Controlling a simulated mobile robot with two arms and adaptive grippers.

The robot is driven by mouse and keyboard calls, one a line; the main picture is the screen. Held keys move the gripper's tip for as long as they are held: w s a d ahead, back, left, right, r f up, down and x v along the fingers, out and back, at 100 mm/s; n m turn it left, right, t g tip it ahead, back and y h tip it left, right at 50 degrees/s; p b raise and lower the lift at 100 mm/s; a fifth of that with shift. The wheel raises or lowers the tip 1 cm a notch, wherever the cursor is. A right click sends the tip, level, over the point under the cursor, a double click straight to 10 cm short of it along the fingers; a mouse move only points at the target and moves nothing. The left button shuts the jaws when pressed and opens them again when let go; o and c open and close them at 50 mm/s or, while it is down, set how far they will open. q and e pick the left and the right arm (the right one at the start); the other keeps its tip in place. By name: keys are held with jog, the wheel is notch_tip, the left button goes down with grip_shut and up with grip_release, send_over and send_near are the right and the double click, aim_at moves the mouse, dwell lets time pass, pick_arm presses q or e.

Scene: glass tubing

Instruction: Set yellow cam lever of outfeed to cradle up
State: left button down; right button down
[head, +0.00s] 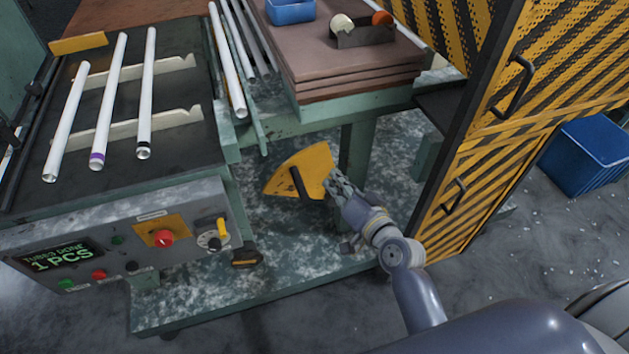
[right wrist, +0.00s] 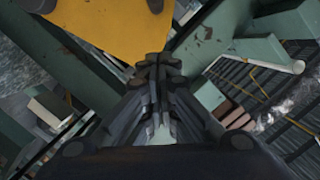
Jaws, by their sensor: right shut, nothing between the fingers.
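A yellow fan-shaped cam plate (head: 312,163) with a dark bar (head: 298,183) on its face sits under the outfeed, beside a green leg. It also shows in the right wrist view as a yellow plate (right wrist: 115,35) just beyond the fingers, with dark round parts at its upper edge. My right gripper (head: 336,182) is shut and empty at the plate's right edge; its fingertips show in the wrist view (right wrist: 158,68). I cannot tell whether they touch the plate. My left gripper is not in view.
Three white tubes (head: 109,105) lie on notched cradle strips at the left. A control panel (head: 120,245) with buttons and a yellow-handled dial (head: 221,229) is below. A yellow-black striped door (head: 490,170) stands close on the right. A green frame leg (head: 356,157) stands behind the gripper.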

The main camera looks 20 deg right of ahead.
jog(key=w+a+f, duration=0.3)
jog(key=w+f, duration=0.1)
jog(key=shift+w+a, duration=0.3)
jog(key=shift+a+f+n, duration=0.3)
jog(key=shift+a+f, duration=0.15)
jog(key=shift+a, duration=0.3)
